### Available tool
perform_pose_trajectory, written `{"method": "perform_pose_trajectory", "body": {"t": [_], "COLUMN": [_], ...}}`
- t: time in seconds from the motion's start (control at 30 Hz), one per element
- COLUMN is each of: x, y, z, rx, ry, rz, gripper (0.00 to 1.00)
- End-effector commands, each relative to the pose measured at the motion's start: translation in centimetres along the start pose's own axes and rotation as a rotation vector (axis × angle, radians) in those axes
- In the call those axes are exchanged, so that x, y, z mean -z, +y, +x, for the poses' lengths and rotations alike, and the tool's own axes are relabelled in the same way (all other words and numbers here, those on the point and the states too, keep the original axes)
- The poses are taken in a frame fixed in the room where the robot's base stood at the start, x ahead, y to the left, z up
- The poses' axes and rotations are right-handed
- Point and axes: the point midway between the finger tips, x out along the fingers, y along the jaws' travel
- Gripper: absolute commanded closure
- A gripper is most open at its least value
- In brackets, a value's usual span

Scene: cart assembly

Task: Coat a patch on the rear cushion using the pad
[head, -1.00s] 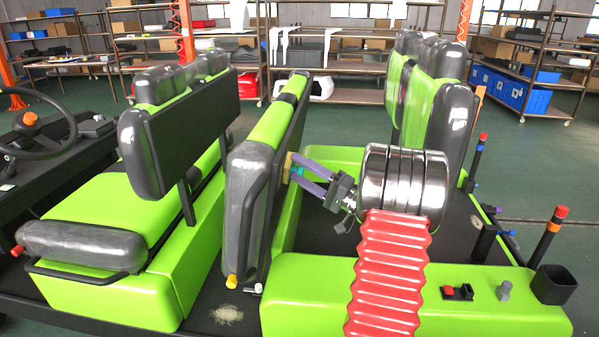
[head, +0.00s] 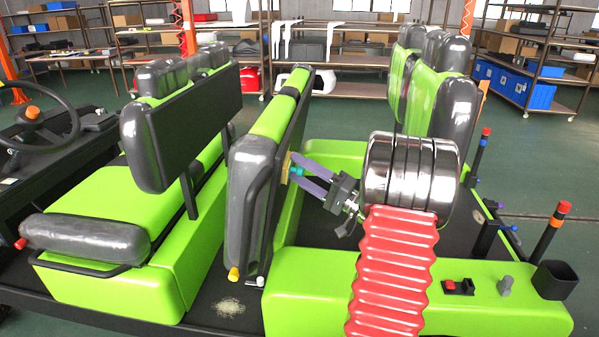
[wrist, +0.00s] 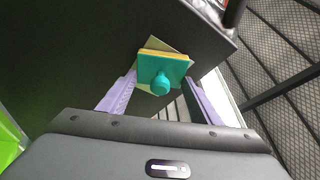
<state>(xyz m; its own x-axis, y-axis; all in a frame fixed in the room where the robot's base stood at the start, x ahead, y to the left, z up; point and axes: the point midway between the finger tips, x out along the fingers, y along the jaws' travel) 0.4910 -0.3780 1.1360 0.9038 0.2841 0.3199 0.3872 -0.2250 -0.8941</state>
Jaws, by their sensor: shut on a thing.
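My gripper (head: 295,166) has two purple fingers closed on the pad's teal knob. The yellow-edged pad (wrist: 166,54) with its teal knob (wrist: 160,85) shows between the fingers in the wrist view. In the head view the pad (head: 285,167) is at the dark rear face of the middle seat back, and I cannot tell whether it touches. An olive-green patch (wrist: 180,46) shows behind the pad on the dark panel (wrist: 80,60). The middle seat back has a grey and green cushion (head: 250,185). Much of the patch is hidden by the pad.
Green box-shaped body parts (head: 400,300) and a second seat back (head: 440,95) stand around my arm. A black cup (head: 555,280) and orange-topped post (head: 552,230) stand at right. Dark mesh (wrist: 290,80) lies right of the panel in the wrist view.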

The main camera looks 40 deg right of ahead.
Motion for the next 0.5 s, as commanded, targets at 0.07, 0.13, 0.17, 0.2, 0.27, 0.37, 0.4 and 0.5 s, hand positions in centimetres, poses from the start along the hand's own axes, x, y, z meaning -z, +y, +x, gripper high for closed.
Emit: {"method": "perform_pose_trajectory", "body": {"t": [0.07,0.13,0.17,0.2,0.27,0.37,0.4,0.5], "x": [-0.1,-0.3,-0.5,-0.6,-1.0,-1.5,-1.8,-2.3], "y": [-0.1,-0.1,-0.2,-0.3,-0.5,-0.8,-0.9,-1.1], "z": [0.0,-0.1,-0.1,-0.2,-0.3,-0.5,-0.6,-0.7], "rx": [0.000,0.000,0.000,0.000,0.000,0.000,0.000,0.000], "ry": [0.000,0.000,0.000,0.000,0.000,-0.001,-0.001,-0.001], "rz": [0.000,0.001,0.001,0.000,0.000,-0.001,0.000,0.001], "gripper": [0.60,0.60,0.60,0.60,0.60,0.60,0.60,0.60]}}
